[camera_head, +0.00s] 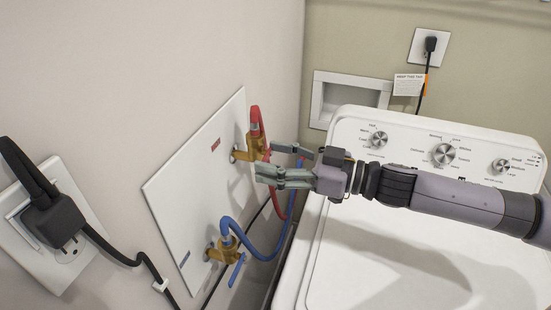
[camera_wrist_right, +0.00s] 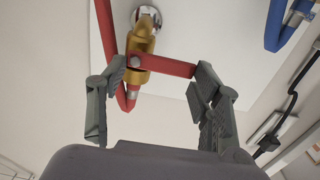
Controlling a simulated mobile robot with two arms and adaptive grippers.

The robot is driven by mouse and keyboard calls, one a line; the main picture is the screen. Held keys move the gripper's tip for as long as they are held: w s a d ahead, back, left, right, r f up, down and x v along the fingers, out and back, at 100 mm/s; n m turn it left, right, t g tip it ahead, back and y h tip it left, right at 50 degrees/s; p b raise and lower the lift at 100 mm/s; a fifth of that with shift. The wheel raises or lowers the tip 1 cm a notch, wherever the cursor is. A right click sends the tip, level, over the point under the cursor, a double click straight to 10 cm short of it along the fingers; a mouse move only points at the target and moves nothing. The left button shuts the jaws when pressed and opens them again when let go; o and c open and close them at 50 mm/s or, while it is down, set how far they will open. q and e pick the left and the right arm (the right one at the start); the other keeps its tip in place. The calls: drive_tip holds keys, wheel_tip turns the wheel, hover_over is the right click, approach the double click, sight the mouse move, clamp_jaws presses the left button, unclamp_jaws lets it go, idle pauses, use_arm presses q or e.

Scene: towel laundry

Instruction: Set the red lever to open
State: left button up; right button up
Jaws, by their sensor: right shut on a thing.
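The red lever (camera_wrist_right: 165,66) sits on a brass valve (camera_wrist_right: 142,45) and points sideways across the right wrist view, crosswise to the valve body. In the head view the brass valve (camera_head: 256,143) stands out from the white wall panel (camera_head: 190,180), with a red hose on top. My right gripper (camera_head: 268,160) reaches this valve from the right. Its fingers (camera_wrist_right: 161,78) are well apart and shut on the red lever, one at the valve side and one at the lever's free end. In the head view the fingers partly hide the lever. My left gripper is out of view.
A blue hose (camera_head: 262,252) and a lower brass valve (camera_head: 217,252) with a blue lever (camera_head: 237,270) are below. A white washer (camera_head: 400,265) stands at right under my arm. A black plug (camera_head: 52,220) and cord are on the left wall.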

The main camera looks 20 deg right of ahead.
drive_tip(key=f+n, duration=0.1)
drive_tip(key=n, duration=0.5)
drive_tip(key=w+f+n+b, duration=0.1)
drive_tip(key=n, duration=0.5)
drive_tip(key=d+f+n, duration=0.1)
drive_tip(key=n, duration=0.5)
drive_tip(key=shift+w+f, duration=0.25)
idle(0.6)
drive_tip(key=o, duration=1.2)
drive_tip(key=shift+c, duration=0.2)
